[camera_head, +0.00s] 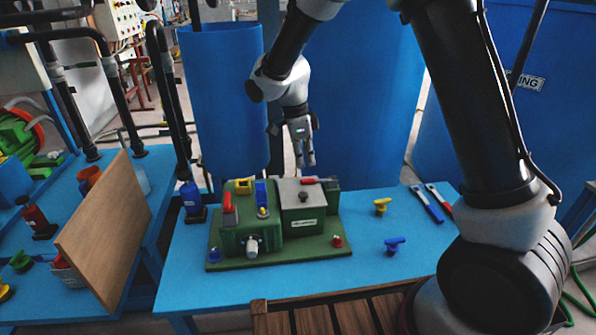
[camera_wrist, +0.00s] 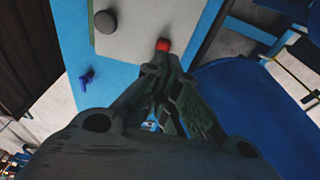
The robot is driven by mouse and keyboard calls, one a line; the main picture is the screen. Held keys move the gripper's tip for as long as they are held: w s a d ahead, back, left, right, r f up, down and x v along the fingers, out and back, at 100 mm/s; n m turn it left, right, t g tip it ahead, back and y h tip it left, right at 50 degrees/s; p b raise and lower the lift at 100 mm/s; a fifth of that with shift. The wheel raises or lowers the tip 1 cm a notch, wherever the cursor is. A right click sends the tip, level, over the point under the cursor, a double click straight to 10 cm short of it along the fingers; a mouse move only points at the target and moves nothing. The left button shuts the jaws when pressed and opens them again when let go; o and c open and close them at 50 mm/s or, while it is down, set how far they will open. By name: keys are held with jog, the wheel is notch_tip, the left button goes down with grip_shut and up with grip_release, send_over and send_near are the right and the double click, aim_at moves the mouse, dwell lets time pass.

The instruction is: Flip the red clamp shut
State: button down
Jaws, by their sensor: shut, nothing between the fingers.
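A red clamp handle (camera_head: 313,181) lies about flat along the back edge of the grey lid (camera_head: 292,193) on the green autoclave unit (camera_head: 263,246). In the wrist view a red tip (camera_wrist: 162,45) shows just beyond my fingertips, at the edge of the pale lid (camera_wrist: 130,30). Another red handle (camera_head: 228,203) stands upright at the unit's left side. My gripper (camera_head: 305,165) points down just behind and above the lid's back edge. Its fingers (camera_wrist: 165,68) are shut and empty. I cannot tell whether they touch the red handle.
The unit stands on a blue table (camera_head: 190,285). A yellow valve (camera_head: 381,206), a blue valve (camera_head: 394,245) and two tools (camera_head: 427,204) lie to its right. A large blue tank (camera_head: 365,100) is behind. A wooden board (camera_head: 105,235) leans at the left.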

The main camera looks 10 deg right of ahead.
jog(key=a+r, duration=0.7)
dwell(0.4)
jog(key=s+d+r+n+t, duration=0.1)
jog(key=s+d+r+n, duration=0.3)
jog(key=s+d, duration=0.5)
jog(key=s+d+r+n+t+y, duration=0.1)
jog(key=s+d+r+n, duration=0.3)
jog(key=s+d+n, duration=0.4)
jog(key=s+d+r+n+t+y, duration=0.1)
jog(key=s+d+r+n, duration=0.3)
jog(key=s+d, duration=0.6)
jog(key=shift+s+d+r+n+t, duration=0.3)
jog(key=shift+d+n+t, duration=0.55)
jog(key=shift+d, duration=1.15)
